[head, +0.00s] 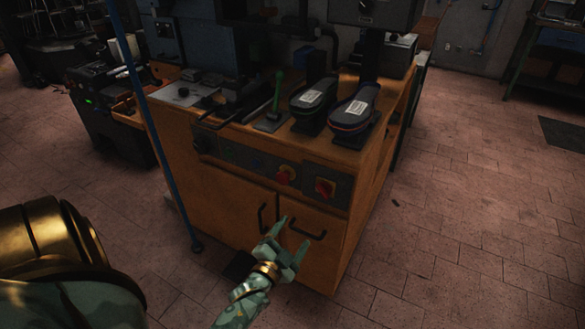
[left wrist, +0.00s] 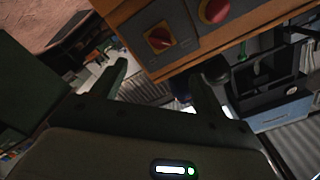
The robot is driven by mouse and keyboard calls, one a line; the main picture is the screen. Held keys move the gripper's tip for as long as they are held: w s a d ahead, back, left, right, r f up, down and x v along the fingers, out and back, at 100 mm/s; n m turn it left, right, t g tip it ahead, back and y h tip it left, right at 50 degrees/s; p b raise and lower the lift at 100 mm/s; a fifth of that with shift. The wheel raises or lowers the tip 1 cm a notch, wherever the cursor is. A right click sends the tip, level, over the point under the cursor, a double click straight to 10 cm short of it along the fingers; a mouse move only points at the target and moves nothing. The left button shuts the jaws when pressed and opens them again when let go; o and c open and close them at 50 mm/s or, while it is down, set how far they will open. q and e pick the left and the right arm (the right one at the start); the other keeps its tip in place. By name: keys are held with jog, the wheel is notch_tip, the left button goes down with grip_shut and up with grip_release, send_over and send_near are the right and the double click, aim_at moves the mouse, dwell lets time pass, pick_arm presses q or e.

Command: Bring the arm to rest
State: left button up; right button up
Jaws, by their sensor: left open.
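My left gripper (head: 287,240) is in front of the lower cupboard doors of an orange press cabinet (head: 225,208). Its two fingers are spread, and nothing shows between them. In the left wrist view the open fingers of the gripper (left wrist: 160,80) point toward the cabinet front, below the red knobs. I cannot tell whether a fingertip touches the door handle behind it in the head view. My right gripper is not in either view.
The cabinet front has a red button (head: 286,175), a red rotary switch (head: 325,187) and a door handle (head: 308,232). Two dark shoe-shaped pads (head: 355,112) and a green-handled lever (head: 276,95) are on top. A blue pole (head: 160,150) stands at the left. The tiled floor at right is mostly clear.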

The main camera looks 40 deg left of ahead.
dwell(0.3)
pick_arm(q)
jog(key=s+d+f+n+g+h+p, duration=0.1)
jog(key=s+d+f+n+g+h, duration=0.1)
jog(key=s+d+f+g, duration=0.65)
jog(key=s+f+n+g+h+p, duration=0.15)
jog(key=s+f, duration=0.45)
jog(key=f, duration=0.8)
jog(key=s+f+g, duration=0.2)
jog(key=s, duration=0.9)
jog(key=s+f+g+p, duration=0.1)
jog(key=s+f+g, duration=0.1)
jog(key=s, duration=0.9)
jog(key=s+d+f+m+g+p, duration=0.1)
jog(key=s+f+g, duration=0.1)
jog(key=s, duration=0.9)
jog(key=shift+f+g, duration=0.35)
jog(key=shift+g, duration=0.45)
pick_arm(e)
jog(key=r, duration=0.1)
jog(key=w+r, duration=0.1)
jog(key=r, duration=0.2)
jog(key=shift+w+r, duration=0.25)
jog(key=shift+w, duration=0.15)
